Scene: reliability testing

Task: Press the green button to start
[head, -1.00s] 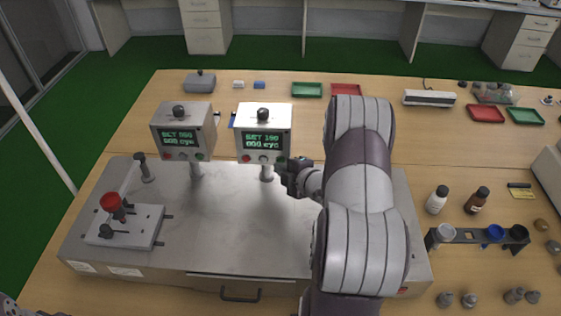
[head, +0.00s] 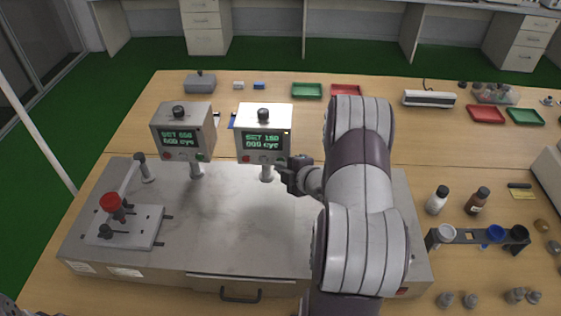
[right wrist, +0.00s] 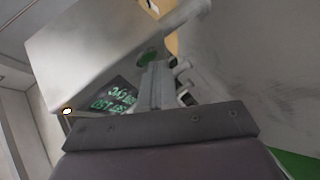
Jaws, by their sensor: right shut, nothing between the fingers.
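Two control boxes stand on posts: the left box (head: 172,128) and the right box (head: 250,117). Each has a lit green-text display and small buttons below it. My right gripper (head: 284,174) is shut and empty, at the lower right corner of the right box. In the right wrist view, the green button (right wrist: 149,57) shows just beyond the shut fingertips (right wrist: 154,68), beside the display (right wrist: 122,93). I cannot tell whether the fingertips touch it. My left gripper is not in view.
The boxes stand on a grey metal bench unit (head: 240,225). A fixture with a red knob (head: 110,202) is at its left. Bottles (head: 477,200) and a cup rack (head: 465,237) stand to the right. Trays (head: 307,90) lie at the back.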

